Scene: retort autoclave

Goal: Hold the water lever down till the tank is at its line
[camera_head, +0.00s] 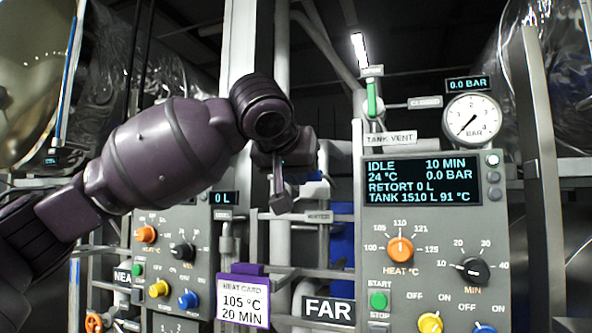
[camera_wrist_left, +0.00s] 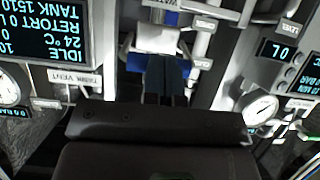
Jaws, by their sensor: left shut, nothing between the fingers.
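My left gripper (camera_head: 281,206) is shut and empty. It points down between the two control panels, in front of the pipes. In the left wrist view its fingers (camera_wrist_left: 166,95) are together, with a white block (camera_wrist_left: 157,40) and blue parts beyond them. A small label (camera_head: 318,217), too blurred to read surely, sits on the pipework right of the fingertips. I cannot make out the water lever clearly; the gripper may cover it, and contact cannot be told. The far panel's screen (camera_head: 423,181) reads IDLE, RETORT 0 L, TANK 1510 L, 91 °C. The tank's line is not visible.
The FAR control panel (camera_head: 432,215) stands at right, with knobs and buttons. The near panel (camera_head: 172,262) stands at left under my arm. A heat card (camera_head: 244,302) reads 105 °C, 20 MIN. A green tank vent handle (camera_head: 372,98) and pressure gauge (camera_head: 472,119) are above right.

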